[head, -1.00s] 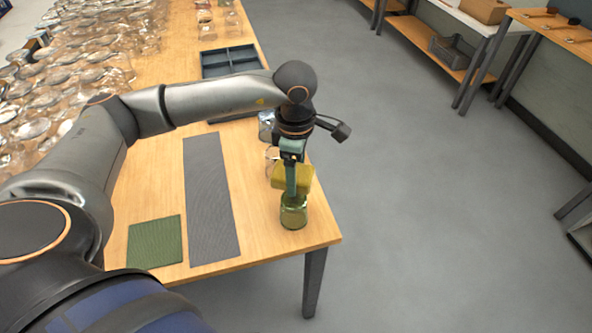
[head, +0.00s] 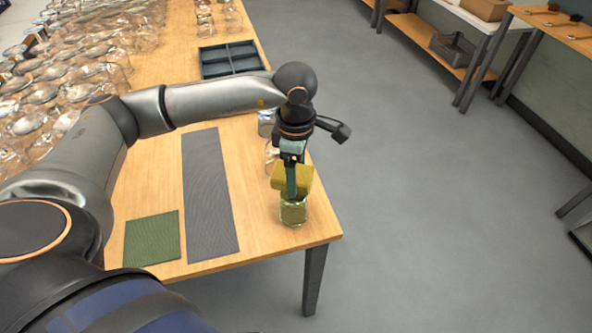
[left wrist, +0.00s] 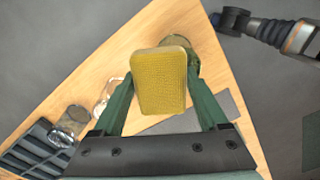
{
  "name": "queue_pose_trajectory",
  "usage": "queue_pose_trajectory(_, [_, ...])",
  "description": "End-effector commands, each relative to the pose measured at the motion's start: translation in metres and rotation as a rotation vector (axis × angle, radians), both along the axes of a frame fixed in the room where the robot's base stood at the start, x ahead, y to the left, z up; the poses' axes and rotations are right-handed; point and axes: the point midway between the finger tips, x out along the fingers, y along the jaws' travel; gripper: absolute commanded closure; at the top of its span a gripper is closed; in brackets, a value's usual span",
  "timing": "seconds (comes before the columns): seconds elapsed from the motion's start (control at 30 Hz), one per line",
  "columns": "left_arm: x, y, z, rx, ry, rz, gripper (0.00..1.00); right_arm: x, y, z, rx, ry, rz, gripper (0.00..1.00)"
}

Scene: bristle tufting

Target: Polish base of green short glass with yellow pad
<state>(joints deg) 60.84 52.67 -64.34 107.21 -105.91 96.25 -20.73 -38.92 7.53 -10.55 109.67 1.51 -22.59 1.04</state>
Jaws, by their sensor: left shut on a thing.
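My left gripper (head: 291,188) is shut on the yellow pad (head: 304,178) near the table's front right corner. The pad is a thick yellow block; in the left wrist view (left wrist: 159,82) it fills the space between the green fingers. The green short glass (head: 294,213) stands on the table directly below the pad in the head view. In the left wrist view the glass (left wrist: 182,44) is partly hidden behind the pad. I cannot tell whether the pad touches the glass, or which end of the glass is up. My right gripper is not in view.
A grey mat (head: 210,195) and a green mat (head: 152,239) lie left of the glass. Clear glassware (head: 271,151) stands close behind it, partly hidden by my arm. A dark divided tray (head: 230,60) and many glasses (head: 60,90) are farther back. Floor lies beyond the right edge.

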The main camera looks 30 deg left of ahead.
Motion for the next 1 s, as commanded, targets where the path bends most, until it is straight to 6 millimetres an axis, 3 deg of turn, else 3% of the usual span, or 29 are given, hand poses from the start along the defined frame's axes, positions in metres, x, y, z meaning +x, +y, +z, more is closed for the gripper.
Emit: queue_pose_trajectory(1.0, [-0.047, -0.034, -0.002, 0.000, 0.000, 0.000, 0.68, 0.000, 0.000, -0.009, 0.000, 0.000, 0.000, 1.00])
